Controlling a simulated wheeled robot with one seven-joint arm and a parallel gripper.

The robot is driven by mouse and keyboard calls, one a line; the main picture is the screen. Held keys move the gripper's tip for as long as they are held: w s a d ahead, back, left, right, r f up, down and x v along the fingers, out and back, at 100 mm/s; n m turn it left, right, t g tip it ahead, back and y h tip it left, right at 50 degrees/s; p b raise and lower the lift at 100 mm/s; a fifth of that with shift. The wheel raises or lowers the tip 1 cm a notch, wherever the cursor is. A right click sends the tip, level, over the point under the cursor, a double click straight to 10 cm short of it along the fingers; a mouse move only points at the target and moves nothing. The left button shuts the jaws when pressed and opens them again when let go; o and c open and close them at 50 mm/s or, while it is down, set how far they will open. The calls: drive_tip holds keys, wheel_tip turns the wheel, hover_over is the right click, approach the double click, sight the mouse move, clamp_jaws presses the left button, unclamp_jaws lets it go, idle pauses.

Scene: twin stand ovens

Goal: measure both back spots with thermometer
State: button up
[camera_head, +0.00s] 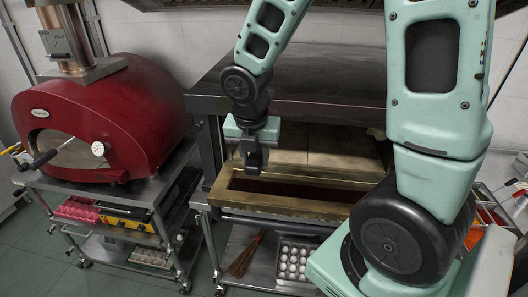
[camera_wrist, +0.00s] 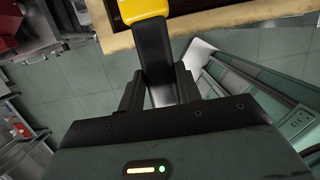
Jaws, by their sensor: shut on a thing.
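My gripper (camera_head: 252,163) hangs in front of the open middle oven, above its brass-coloured front frame (camera_head: 290,203). In the wrist view my gripper (camera_wrist: 162,88) is shut on a black handle with a yellow body, which looks like the thermometer (camera_wrist: 153,45). The yellow end points away from my gripper, beside the frame's edge (camera_wrist: 215,22). In the head view the thermometer cannot be made out. The middle oven (camera_head: 300,85) has a dark metal hood and a pale stone-like floor (camera_head: 310,155) inside. The back spots cannot be made out; the hood hides the deep inside.
A red domed oven (camera_head: 125,105) with a dial and a dark handle stands on a cart (camera_head: 110,190) at the left. A tray of eggs (camera_head: 293,262) and a brush (camera_head: 247,255) lie on the shelf below the middle oven. My arm hides the right side.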

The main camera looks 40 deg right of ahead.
drive_tip(key=s+a+t+h+b, duration=0.1)
drive_tip(key=b, duration=0.1)
drive_tip(key=s+a+r+t+h+b, duration=0.1)
drive_tip(key=s+a+b, duration=0.1)
drive_tip(key=b, duration=0.1)
drive_tip(key=s+a+r+t+h+b, duration=0.1)
drive_tip(key=a+b, duration=0.1)
drive_tip(key=b, duration=0.1)
drive_tip(key=shift+s+a+r+h, duration=0.15)
drive_tip(key=shift+a+h, duration=0.05)
drive_tip(key=shift+h, duration=0.2)
drive_tip(key=shift+s+a+r, duration=0.1)
drive_tip(key=shift+r, duration=0.2)
